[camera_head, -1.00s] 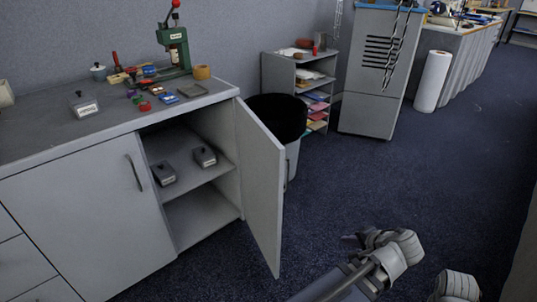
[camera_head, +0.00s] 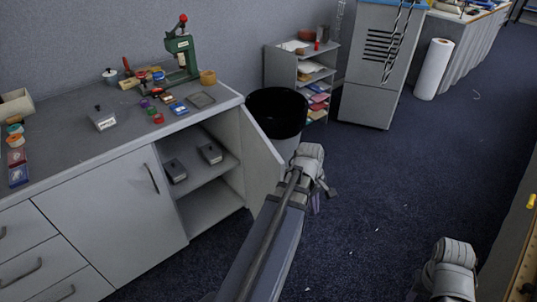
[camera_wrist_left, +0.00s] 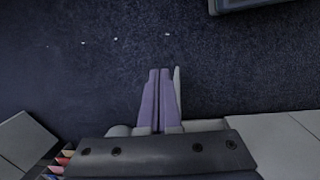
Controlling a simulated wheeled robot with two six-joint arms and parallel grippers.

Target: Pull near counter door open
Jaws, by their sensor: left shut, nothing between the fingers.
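The grey counter (camera_head: 120,155) stands at the left in the head view. Its right-hand door (camera_head: 259,150) stands open, swung outward from the cabinet's right edge. My left arm hides part of this door. The left-hand door (camera_head: 105,210) is closed, with a curved handle (camera_head: 151,178). My left gripper (camera_head: 322,195) is beyond the open door's free edge, to its right, and empty. The left wrist view shows its purple fingers (camera_wrist_left: 160,100) shut together, with a thin pale strip beside them. I cannot tell whether they touch the door.
Two small grey boxes (camera_head: 209,153) lie on the cabinet shelf. A black-topped bin (camera_head: 277,112) stands behind the door, near a paper rack (camera_head: 283,68). A green press (camera_head: 183,52) stands on the counter.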

